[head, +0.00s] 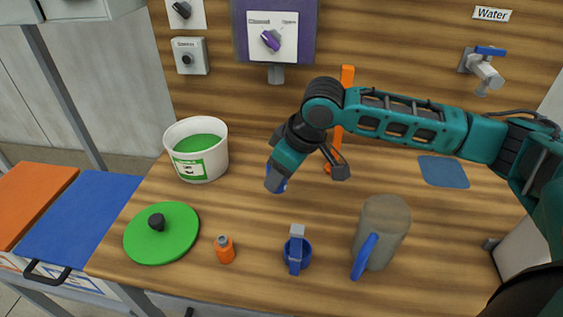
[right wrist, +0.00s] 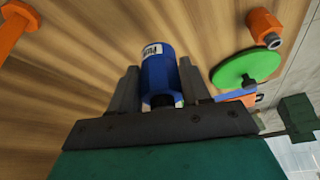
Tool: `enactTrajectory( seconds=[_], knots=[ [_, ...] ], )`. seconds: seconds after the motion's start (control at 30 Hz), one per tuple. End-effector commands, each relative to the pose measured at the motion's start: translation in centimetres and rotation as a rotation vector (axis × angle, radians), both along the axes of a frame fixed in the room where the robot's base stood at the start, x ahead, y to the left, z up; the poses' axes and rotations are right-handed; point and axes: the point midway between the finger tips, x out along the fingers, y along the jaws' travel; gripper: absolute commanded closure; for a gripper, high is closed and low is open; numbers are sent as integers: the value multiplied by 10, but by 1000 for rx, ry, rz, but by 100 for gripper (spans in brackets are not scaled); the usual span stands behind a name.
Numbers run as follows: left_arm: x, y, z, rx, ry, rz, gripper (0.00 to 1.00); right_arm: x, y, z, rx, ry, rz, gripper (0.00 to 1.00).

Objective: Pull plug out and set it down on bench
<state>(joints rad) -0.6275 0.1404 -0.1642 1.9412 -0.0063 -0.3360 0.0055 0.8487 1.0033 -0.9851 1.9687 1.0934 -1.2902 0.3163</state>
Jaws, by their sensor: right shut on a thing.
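The blue plug is a blue cylinder with a white label, and shows best in the right wrist view (right wrist: 159,75). My right gripper (right wrist: 160,95) is shut on it, with one grey finger on each side. In the head view the right gripper (head: 275,178) points down over the middle of the bench (head: 250,205), and only slivers of the blue plug show beside its finger. I cannot tell whether the plug touches the bench. My left gripper is not in view.
A blue mat (head: 443,171) lies right.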

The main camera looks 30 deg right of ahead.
Motion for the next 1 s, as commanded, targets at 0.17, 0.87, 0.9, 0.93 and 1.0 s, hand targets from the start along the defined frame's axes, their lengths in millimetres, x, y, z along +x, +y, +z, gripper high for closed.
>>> enactTrajectory(
  seconds=[0.17,0.87,0.9,0.93,1.0],
  knots=[
    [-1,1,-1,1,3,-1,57,0,0,-23,0,2,-1,90],
    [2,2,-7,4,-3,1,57,0,0,-65,1,-1,0,90],
    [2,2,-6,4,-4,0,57,0,0,-65,1,-1,0,90],
    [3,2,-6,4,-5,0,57,0,0,-65,1,-1,0,90],
    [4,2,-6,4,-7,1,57,0,0,-65,1,-1,0,52]
  ],
)
